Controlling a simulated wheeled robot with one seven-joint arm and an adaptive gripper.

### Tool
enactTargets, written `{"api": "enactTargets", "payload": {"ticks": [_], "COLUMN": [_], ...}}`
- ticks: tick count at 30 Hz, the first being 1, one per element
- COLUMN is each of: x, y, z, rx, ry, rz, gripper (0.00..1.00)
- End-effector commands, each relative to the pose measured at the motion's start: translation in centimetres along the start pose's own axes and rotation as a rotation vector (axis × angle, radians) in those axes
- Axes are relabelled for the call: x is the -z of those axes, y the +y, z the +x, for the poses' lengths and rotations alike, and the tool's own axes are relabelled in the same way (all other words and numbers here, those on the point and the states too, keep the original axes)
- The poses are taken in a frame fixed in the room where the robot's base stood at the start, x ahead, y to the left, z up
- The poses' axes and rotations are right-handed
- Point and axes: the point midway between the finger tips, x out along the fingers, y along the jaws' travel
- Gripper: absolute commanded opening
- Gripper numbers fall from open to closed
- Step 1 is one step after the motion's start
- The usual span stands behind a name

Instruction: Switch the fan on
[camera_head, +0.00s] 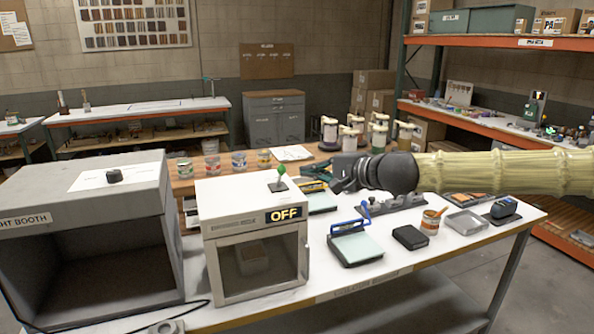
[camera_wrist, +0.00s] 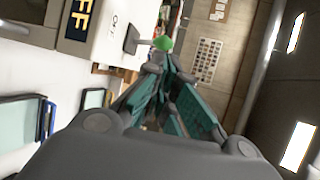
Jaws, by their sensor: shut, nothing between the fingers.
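The fan box (camera_head: 255,240) is a white cabinet with a glass front, and its display (camera_head: 284,214) reads OFF. A toggle lever with a green knob (camera_head: 281,169) stands on its top, by the right side. My gripper (camera_head: 308,178) is just right of the lever, pointing left at about knob height. In the wrist view the green knob (camera_wrist: 163,43) shows just beyond the fingertips (camera_wrist: 160,62), near the lever's base plate. The fingers are shut and hold nothing. I cannot tell whether a fingertip touches the knob.
A grey light booth (camera_head: 90,235) stands left of the fan box. A blue-handled press (camera_head: 354,243), a black box (camera_head: 410,237) and an orange cup (camera_head: 431,222) stand on the white table, right of the box. Several jars (camera_head: 239,162) stand behind.

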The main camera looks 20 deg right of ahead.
Motion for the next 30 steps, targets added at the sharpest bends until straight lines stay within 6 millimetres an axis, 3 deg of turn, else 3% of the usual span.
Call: {"api": "enactTargets", "payload": {"ticks": [30], "x": [0.0], "y": [0.0], "z": [5.5], "rx": [-0.001], "ry": [-0.001], "rz": [0.000], "gripper": [0.00]}}
